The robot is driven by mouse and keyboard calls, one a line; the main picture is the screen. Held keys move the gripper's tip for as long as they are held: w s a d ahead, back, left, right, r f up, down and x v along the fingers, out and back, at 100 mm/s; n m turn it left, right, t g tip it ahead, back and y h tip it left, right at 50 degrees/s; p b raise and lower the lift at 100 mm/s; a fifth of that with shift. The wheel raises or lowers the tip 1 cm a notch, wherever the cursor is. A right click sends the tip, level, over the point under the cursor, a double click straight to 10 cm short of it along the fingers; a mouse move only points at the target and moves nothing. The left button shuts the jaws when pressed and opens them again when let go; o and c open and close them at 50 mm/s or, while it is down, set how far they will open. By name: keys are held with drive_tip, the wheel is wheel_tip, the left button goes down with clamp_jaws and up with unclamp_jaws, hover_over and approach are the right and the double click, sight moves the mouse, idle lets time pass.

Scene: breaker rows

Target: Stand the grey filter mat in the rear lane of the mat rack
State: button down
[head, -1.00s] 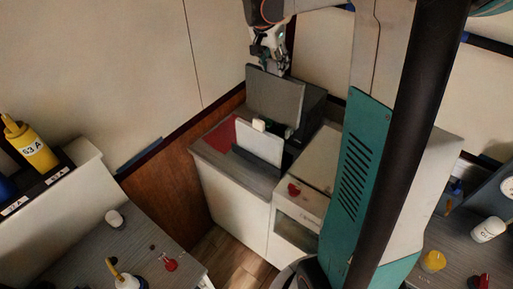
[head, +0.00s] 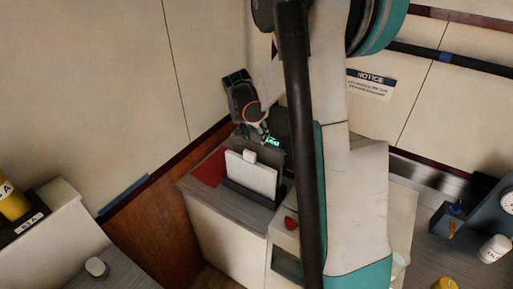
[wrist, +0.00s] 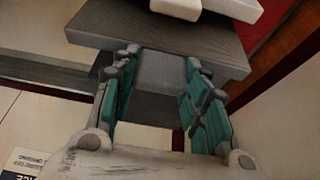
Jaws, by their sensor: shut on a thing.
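The grey filter mat (head: 268,156) is upright behind a white mat (head: 251,175) in the head view, mostly hidden by it. My gripper (head: 263,138) is above the grey mat and shut on its top tab; in the wrist view the grey tab (wrist: 165,72) sits between the fingers. The dark mat rack (head: 249,193) stands on the counter and holds the white mat in its front lane. The grey mat's bottom edge and the rear lane are hidden, so I cannot tell whether the mat is seated.
A red sheet (head: 210,170) lies left of the rack on the counter. Walls close in at the back, and a red knob (head: 290,223) is at the right.

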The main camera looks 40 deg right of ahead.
sight(256, 142)
wheel_tip(256, 142, down, 6)
drive_tip(key=shift+r+b, duration=0.1)
drive_tip(key=shift+b, duration=0.2)
drive_tip(key=shift+r, duration=0.1)
drive_tip(key=c, duration=0.9)
unclamp_jaws()
drive_tip(key=shift+c, duration=0.2)
drive_tip(key=p+v, duration=0.1)
drive_tip(key=v, duration=1.1)
